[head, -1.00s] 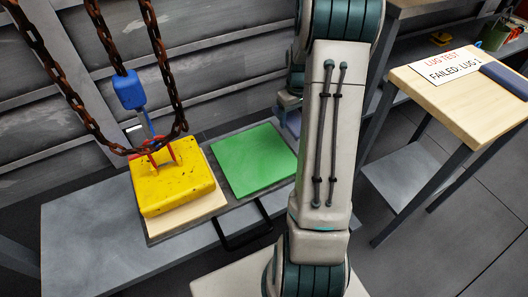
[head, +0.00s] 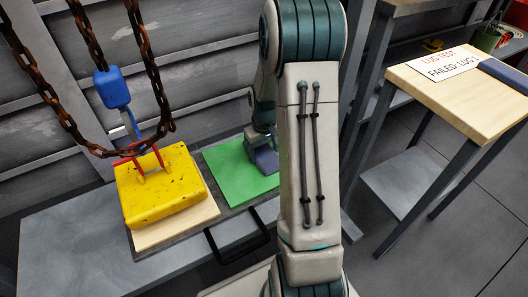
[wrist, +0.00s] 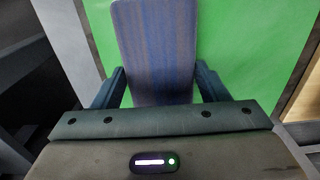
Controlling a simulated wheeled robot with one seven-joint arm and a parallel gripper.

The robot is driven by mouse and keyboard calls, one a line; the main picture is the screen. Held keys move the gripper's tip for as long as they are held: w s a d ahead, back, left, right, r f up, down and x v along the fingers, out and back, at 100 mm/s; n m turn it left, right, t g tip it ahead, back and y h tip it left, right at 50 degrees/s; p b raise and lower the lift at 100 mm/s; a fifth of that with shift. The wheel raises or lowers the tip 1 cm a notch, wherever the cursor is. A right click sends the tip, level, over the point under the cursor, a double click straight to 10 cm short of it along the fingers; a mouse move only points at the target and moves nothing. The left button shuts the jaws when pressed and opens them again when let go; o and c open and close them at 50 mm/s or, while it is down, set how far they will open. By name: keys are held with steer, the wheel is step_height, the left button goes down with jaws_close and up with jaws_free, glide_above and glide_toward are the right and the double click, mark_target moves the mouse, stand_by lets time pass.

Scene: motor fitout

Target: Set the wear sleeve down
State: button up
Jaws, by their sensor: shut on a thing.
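The wear sleeve (wrist: 155,45), a blue-purple piece with a worn, streaked face, is between the two fingers of my gripper (wrist: 160,85) in the wrist view. My gripper is shut on it. In the head view the sleeve (head: 265,160) is at the right part of the green mat (head: 225,178), below my gripper (head: 262,142). The green mat also fills the background of the wrist view (wrist: 245,60). I cannot tell whether the sleeve touches the mat. My arm hides the mat's right end.
A yellow block (head: 160,190) sits on a pale wooden board (head: 180,226) left of the mat, with red hooks, a blue fitting (head: 113,90) and rusty chains (head: 80,130) above it. A black handle (head: 238,240) lies in front. A wooden table (head: 455,95) stands at right.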

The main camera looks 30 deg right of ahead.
mark_target(264, 153)
steer(key=shift+f, duration=0.1)
steer(key=o, duration=1)
step_height(264, 153, up, 11)
steer(key=p, duration=0.5)
steer(key=shift+t, duration=0.6)
steer(key=s+a+r, duration=0.3)
steer(key=s+a, duration=0.1)
steer(key=s, duration=0.2)
steer(key=s+a+r, duration=0.3)
steer(key=s+a, duration=0.2)
steer(key=s, duration=0.1)
steer(key=s+a+r, duration=0.4)
steer(key=s+a, duration=0.1)
steer(key=s, duration=0.1)
steer(key=shift+s+a, duration=0.15)
steer(key=shift+s, duration=0.15)
